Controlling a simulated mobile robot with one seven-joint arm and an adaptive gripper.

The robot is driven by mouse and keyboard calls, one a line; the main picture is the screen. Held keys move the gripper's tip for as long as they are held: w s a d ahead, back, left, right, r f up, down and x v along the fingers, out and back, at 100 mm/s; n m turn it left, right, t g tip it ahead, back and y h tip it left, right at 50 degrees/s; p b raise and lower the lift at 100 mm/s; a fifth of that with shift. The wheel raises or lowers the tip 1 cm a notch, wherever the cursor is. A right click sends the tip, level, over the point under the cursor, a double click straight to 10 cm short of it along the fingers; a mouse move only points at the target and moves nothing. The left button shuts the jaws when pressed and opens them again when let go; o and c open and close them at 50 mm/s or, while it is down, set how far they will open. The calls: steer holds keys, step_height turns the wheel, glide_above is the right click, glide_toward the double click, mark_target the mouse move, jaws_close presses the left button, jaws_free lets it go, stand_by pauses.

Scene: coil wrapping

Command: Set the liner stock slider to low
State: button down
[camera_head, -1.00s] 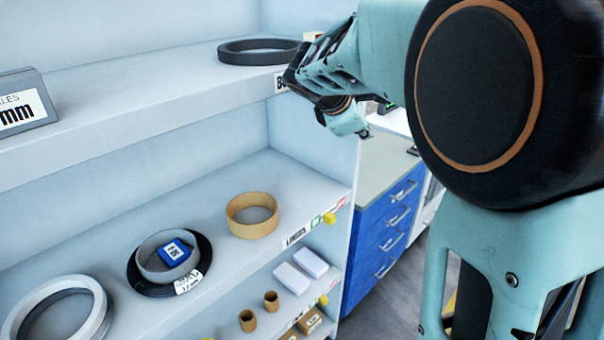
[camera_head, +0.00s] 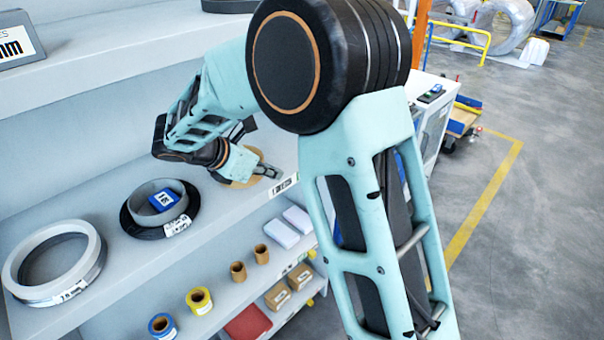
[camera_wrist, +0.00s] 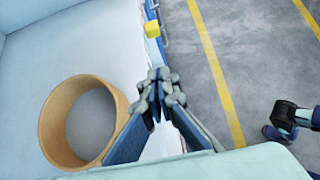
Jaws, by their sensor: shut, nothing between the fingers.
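The liner stock slider's yellow knob (camera_wrist: 152,29) shows in the wrist view on the shelf's front edge, beyond my fingertips and apart from them. Its track and marks cannot be read there, and in the head view my arm hides it. My gripper (camera_wrist: 160,82) is shut and empty above the front edge of the shelf. In the head view my gripper (camera_head: 268,171) is over the shelf beside the tan liner ring (camera_head: 236,184), which it partly covers. The tan ring (camera_wrist: 119,101) lies left of my fingers in the wrist view.
Open floor (camera_head: 520,220) lies to the right.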

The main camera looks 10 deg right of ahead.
steer(key=x, duration=1)
steer(key=shift+d+f, duration=0.15)
steer(key=shift+w+d, duration=0.6)
steer(key=shift+d, duration=0.15)
steer(key=shift+w+d, duration=0.55)
steer(key=shift+d, duration=0.25)
steer(key=w+d, duration=0.2)
steer(key=d, duration=0.1)
steer(key=shift+w+d+p, duration=0.25)
steer(key=shift+p, duration=0.05)
steer(key=shift+r, duration=0.25)
